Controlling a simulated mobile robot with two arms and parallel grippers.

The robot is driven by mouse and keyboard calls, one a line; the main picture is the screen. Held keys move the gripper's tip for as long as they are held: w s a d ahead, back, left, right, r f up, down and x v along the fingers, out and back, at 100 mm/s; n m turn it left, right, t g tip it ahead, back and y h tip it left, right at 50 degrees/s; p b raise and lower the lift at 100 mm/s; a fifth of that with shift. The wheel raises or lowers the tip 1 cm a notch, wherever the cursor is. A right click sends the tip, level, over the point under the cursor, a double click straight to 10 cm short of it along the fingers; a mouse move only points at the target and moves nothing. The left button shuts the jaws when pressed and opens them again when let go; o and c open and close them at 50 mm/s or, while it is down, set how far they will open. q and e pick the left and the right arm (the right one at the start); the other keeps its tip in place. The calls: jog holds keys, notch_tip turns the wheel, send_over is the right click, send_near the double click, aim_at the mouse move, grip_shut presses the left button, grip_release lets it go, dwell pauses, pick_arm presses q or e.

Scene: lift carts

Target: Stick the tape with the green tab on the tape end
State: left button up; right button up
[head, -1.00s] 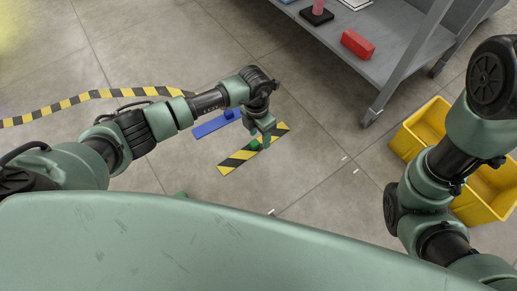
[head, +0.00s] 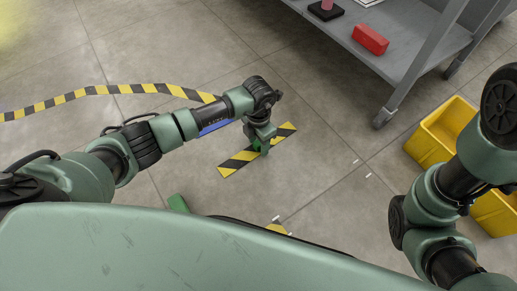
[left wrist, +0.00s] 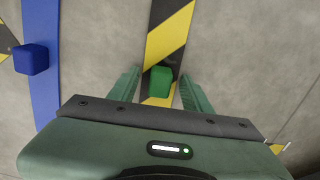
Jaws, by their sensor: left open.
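A short yellow-and-black tape piece (head: 284,133) lies on the floor, with a green tab standing on its middle. In the left wrist view the green tab (left wrist: 159,81) is between the two fingers of my left gripper (left wrist: 161,76), which is open, with gaps on both sides. In the head view my left gripper (head: 261,148) is over the tape piece and partly hides the tab. The long striped tape (head: 100,90) on the floor runs from the left and its end is near my left forearm. My right gripper is out of the picture.
A blue strip (left wrist: 44,90) with a blue tab (left wrist: 30,59) lies left of the tape piece. A grey cart (head: 400,62) carries a red block (head: 370,40). Yellow bins (head: 432,138) stand at the right. A green block (head: 178,203) shows by my body's edge.

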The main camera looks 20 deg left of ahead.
pick_arm(q)
jog(key=shift+r, duration=0.1)
grip_shut()
